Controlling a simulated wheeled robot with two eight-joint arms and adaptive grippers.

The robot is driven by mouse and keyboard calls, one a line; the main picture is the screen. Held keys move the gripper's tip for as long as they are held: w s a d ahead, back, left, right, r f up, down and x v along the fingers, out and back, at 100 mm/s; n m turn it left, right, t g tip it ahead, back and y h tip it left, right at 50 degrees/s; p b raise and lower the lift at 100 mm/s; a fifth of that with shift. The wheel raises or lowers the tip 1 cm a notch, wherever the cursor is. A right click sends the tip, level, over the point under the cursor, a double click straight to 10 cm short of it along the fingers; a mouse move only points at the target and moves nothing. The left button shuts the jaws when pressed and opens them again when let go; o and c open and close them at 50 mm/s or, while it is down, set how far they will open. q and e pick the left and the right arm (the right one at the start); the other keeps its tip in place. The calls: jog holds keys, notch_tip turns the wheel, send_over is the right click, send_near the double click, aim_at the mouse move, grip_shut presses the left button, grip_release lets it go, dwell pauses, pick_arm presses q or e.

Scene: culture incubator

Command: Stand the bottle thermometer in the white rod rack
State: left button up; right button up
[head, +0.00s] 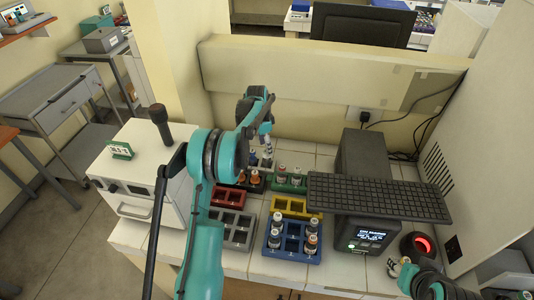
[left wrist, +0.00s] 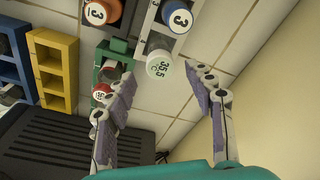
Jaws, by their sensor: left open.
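The bottle thermometer (left wrist: 160,64) has a pale round top reading 35.5 °C. In the left wrist view it appears upright at the near end of the white rod rack (left wrist: 150,22); its lower part is hidden, so how deep it sits cannot be told. In the head view the white rack (head: 262,162) is small and partly covered by other things. My left gripper (left wrist: 160,78) is open, its fingers apart on either side of the thermometer's top, not touching it. It also shows in the head view (head: 266,128). My right gripper (head: 402,268) is at the lower right, its jaws unclear.
The green rack (head: 290,180), red rack (head: 230,197), yellow rack (head: 297,208), blue rack (head: 292,243) and grey rack (head: 232,229) stand close together. Several hold capped bottles. A black device (head: 365,165) stands right of them, a white incubator box (head: 135,170) left. The wall is close behind.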

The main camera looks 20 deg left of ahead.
pick_arm(q)
jog(key=r, duration=0.3)
jog(key=shift+s+a+r, duration=0.15)
jog(key=shift+s+r, duration=0.05)
jog(key=s+d+r+n+t+y, duration=0.1)
jog(key=s+d+r+n, duration=0.1)
jog(key=s+d+r, duration=0.4)
jog(key=s+d+r+n+t, duration=0.2)
jog(key=s+d+r, duration=0.3)
jog(key=s+r, duration=0.4)
jog(key=s+d+f+n+t, duration=0.1)
jog(key=s+d+f+n, duration=0.1)
jog(key=s, duration=0.8)
jog(key=s+d+f+n+t, duration=0.2)
jog(key=s+d, duration=0.2)
jog(key=s, duration=0.6)
jog(key=shift+f, duration=0.35)
jog(key=shift+d, duration=0.1)
